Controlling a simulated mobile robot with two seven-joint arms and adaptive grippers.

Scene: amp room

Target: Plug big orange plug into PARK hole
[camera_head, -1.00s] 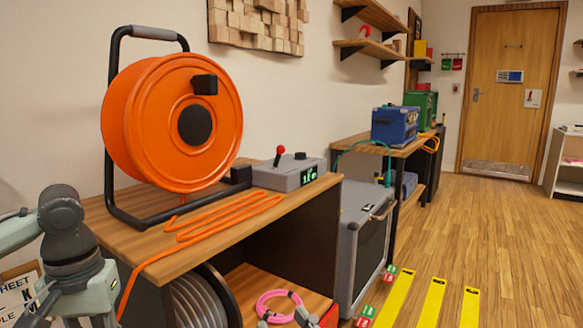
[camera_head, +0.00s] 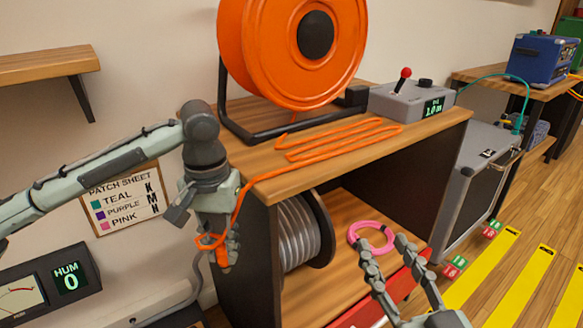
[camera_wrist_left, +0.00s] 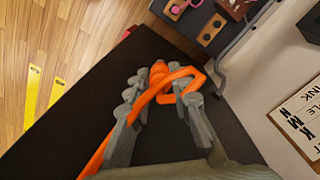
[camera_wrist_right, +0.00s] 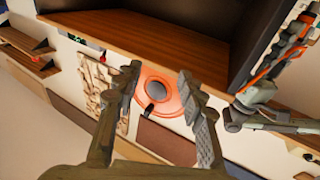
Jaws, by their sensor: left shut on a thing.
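My left gripper (camera_head: 218,243) hangs in front of the near left corner of the wooden bench and is shut on the big orange plug (camera_head: 222,260). In the left wrist view the orange plug (camera_wrist_left: 158,72) sits between the fingertips, with its orange cable looped over the fingers. The cable (camera_head: 330,145) runs back up over the bench top beside the orange reel (camera_head: 285,50). My right gripper (camera_head: 385,247) is at the lower right, fingers apart and empty; the right wrist view also shows open fingers (camera_wrist_right: 159,75). I cannot make out a hole labelled PARK.
A grey box with a red lever (camera_head: 410,98) stands on the bench. A pink cable coil (camera_head: 371,237) and a grey cable drum (camera_head: 300,235) are on the lower shelf. A patch sheet (camera_head: 126,200) and a HUM meter box (camera_head: 50,285) are at left.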

